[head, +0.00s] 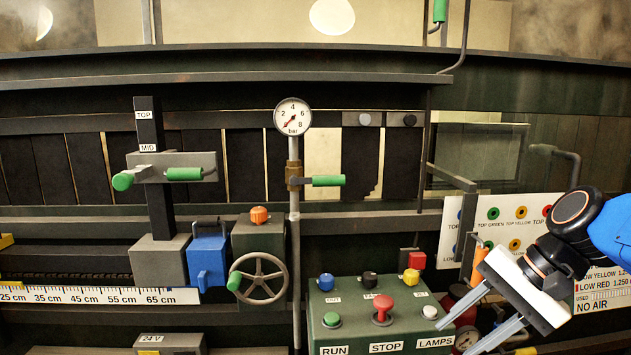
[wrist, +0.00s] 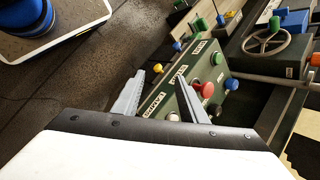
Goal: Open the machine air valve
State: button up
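A brass valve (head: 293,178) sits on a vertical grey pipe below a round bar gauge (head: 293,116). Its green-gripped lever (head: 328,181) points right, level and across the pipe. The gauge's red needle points to the lower left, at the low end. No label names this valve. My gripper (head: 455,339) is at the lower right of the head view, right of and lower than the lever, and touches nothing that I can see. Its two fingers are apart and empty. In the wrist view the open gripper (wrist: 160,74) shows over the green control box; I cannot make out the lever there.
The green control box (head: 335,309) with coloured buttons stands at lower middle; it also shows in the wrist view (wrist: 205,127). A handwheel (head: 262,279) is left of the pipe. Another green-handled lever (head: 184,174) is on the TOP/MID post. A label board (head: 477,250) stands behind my gripper.

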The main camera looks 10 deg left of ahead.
jog(key=w+a+r+m+g+y, duration=0.3)
jog(key=w+a+r+m+y, duration=0.15)
jog(key=w+a+r, duration=0.55)
jog(key=m+g+y, duration=0.2)
jog(key=g+y, duration=0.1)
jog(key=y, duration=0.3)
send_near(312, 180)
jog(key=shift+n, duration=0.25)
jog(key=x, duration=0.9)
jog(key=shift+s+a, duration=0.15)
grip_shut()
